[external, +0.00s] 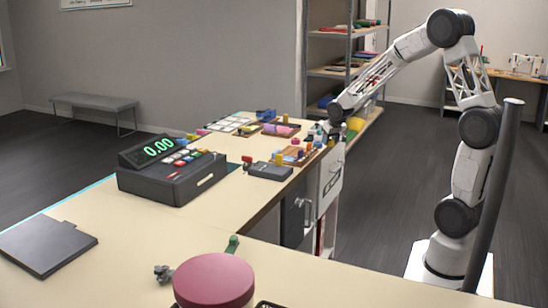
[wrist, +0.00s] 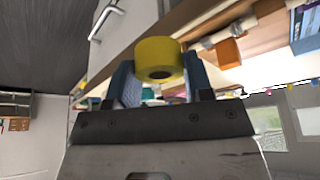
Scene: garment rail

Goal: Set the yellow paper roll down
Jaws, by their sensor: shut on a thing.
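The yellow paper roll (wrist: 160,54) sits between the two blue-grey fingers of my gripper (wrist: 161,76) in the wrist view. The fingers are shut on it, one on each side, and its dark core hole faces the camera. In the external view my gripper (external: 325,130) is small, at the far right end of the counter (external: 225,205), by its edge. The roll cannot be made out clearly there. A yellow patch (external: 356,123) shows just right of the gripper, but I cannot tell whether it is the roll or something on the shelf.
A black cash register (external: 172,170) stands on the counter, with a small dark device (external: 268,171) and trays of small coloured items near my gripper. A shelf unit (external: 345,72) stands behind. A dark flat pad (external: 45,246) and a maroon round object (external: 213,280) are nearer. Bare counter lies between them.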

